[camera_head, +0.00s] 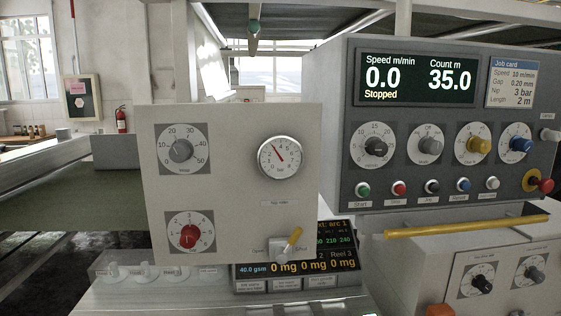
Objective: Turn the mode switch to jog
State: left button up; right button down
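The grey control panel (343,130) stands at the right. Its display (417,78) reads 0.0 m/min, "Stopped" and count 35.0. Below it is a row of round dials. The second from the left has a grey knob (430,146) and a small label that looks like "Mode"; its position markings are too small to read. A black knob (376,147) is to its left, a yellow knob (478,145) and a blue knob (520,144) to its right. Neither of my grippers is in view.
Push buttons sit below the dials, including a black one labelled Jog (432,187). A red knob (544,185) sticks out at the right. A yellow bar (467,226) runs below the panel. A beige panel (230,205) with gauges stands at the centre left.

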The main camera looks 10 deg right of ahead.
aim_at(427, 145)
jog(key=z, duration=1.25)
